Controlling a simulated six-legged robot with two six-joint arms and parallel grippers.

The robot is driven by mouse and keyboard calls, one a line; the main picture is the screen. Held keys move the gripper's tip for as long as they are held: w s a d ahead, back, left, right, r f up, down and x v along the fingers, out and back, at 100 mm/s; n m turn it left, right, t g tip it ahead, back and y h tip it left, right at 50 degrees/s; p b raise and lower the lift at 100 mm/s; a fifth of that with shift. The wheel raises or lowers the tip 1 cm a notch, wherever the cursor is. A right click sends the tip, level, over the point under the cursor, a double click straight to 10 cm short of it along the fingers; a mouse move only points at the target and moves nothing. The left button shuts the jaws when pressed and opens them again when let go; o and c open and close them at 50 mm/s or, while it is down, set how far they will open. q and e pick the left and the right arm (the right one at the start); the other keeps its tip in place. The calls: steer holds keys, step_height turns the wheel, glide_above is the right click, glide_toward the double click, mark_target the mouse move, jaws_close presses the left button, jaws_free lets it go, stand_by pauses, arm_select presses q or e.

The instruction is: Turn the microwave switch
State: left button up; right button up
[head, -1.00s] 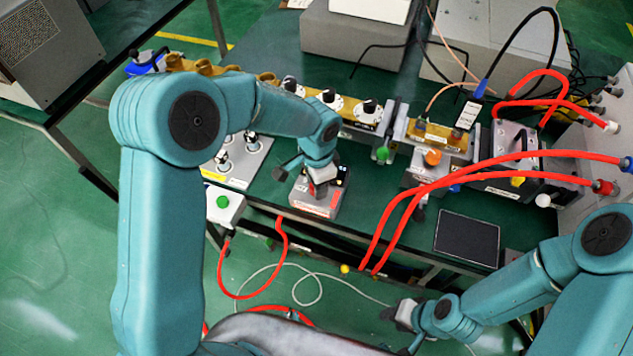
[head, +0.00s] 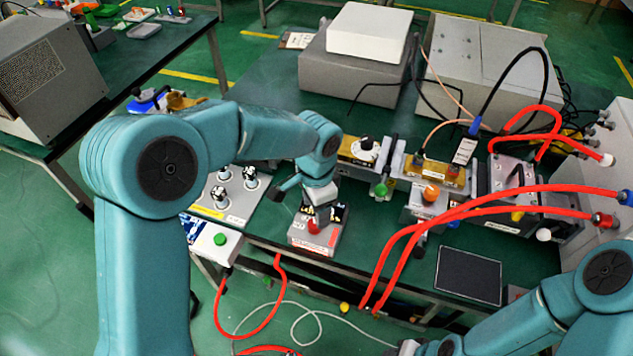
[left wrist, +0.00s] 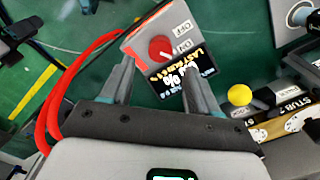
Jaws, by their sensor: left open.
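The switch is a red knob (head: 313,227) on a small grey box (head: 301,240) at the table's front edge, left of centre in the head view. In the left wrist view the red knob (left wrist: 160,48) sits on a sloped face with ON and OFF marks, above a black label (left wrist: 180,72). My left gripper (head: 322,211) is over the box.
Left of the box are a green button (head: 220,239) and several knobs on a panel (head: 237,217). Red cables (head: 400,240) cross to its right. A dark flat panel (head: 468,275) lies farther right. My left arm hides part of the table.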

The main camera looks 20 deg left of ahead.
arm_select(q)
step_height(320, 180, up, 11)
steer(key=shift+f, duration=0.2)
steer(key=shift+s, duration=0.1)
stand_by(0.5)
